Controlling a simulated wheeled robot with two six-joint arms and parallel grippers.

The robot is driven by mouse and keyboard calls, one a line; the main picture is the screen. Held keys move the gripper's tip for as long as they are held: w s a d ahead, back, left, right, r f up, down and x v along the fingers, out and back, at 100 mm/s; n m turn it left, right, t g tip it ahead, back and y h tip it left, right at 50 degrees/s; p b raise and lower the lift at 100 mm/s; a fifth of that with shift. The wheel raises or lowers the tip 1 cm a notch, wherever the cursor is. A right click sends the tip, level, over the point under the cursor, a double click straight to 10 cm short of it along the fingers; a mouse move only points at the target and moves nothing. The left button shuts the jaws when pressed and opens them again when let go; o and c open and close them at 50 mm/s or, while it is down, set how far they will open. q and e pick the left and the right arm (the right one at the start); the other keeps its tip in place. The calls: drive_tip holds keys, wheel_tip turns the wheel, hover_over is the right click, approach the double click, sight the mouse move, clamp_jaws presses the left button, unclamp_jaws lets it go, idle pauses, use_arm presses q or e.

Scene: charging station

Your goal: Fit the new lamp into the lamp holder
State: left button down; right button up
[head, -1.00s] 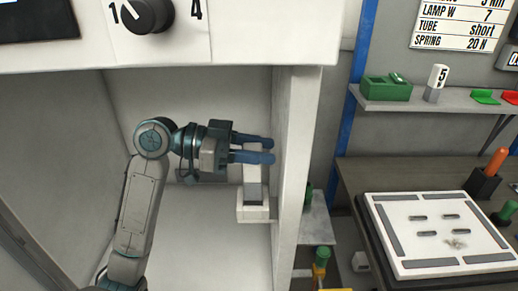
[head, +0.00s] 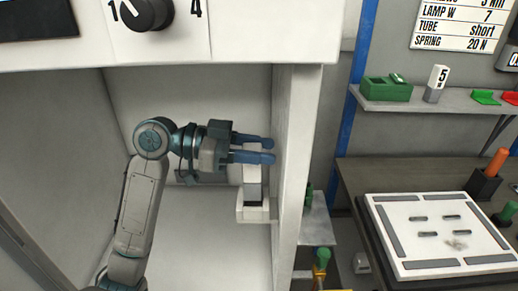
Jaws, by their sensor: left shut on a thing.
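My left gripper (head: 268,150) is inside the white cabinet bay, its two blue fingers pointing right. It is shut on the lamp (head: 253,174), a small upright block with a white upper part and a dark grey lower part. The fingers hide the lamp's top. The lamp holder (head: 254,215) is a white bracket by the bay's right wall, directly below the lamp. The lamp's grey end meets the holder in the picture; how deep it sits cannot be told. My right gripper is not in view.
The bay's right wall (head: 296,170) is close to the fingertips. A shelf (head: 460,104) at the right bears a green box (head: 386,89) and another lamp marked 5 (head: 438,78). A white slotted board (head: 440,235) lies on the bench. The spec sheet (head: 461,20) reads lamp W 7.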

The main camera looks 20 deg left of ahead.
sight(259, 167)
use_arm(q)
drive_tip(key=shift+f+b, duration=0.9)
drive_tip(key=shift+f, duration=0.15)
drive_tip(key=shift+f+b, duration=0.8)
drive_tip(key=shift+f, duration=0.15)
drive_tip(key=c, duration=0.9)
unclamp_jaws()
